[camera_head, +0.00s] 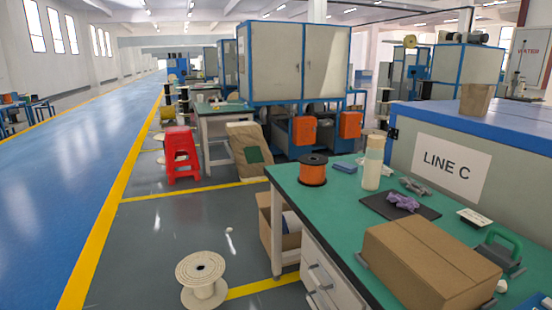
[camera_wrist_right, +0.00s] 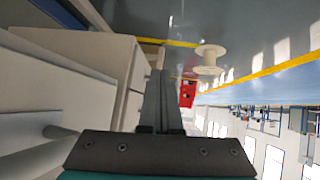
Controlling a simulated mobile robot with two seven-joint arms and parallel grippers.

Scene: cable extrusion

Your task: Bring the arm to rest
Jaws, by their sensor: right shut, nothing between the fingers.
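My right gripper (camera_wrist_right: 161,55) shows in the right wrist view, its two grey fingers together with nothing between them. It is beside a pale cabinet with drawers (camera_wrist_right: 78,52); I cannot tell whether it touches. The wrist view is upside down, with the floor at the top. Neither gripper shows in the head view. The workbench (camera_head: 290,178) with its green top stands at the right there.
A cardboard box (camera_head: 430,262), an orange spool (camera_head: 312,172), a bottle (camera_head: 373,165) and a dark mat (camera_head: 425,212) with a purple cloth are on the bench. An empty spool (camera_head: 202,285) and red stool (camera_head: 181,155) stand on the floor. The blue aisle is clear.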

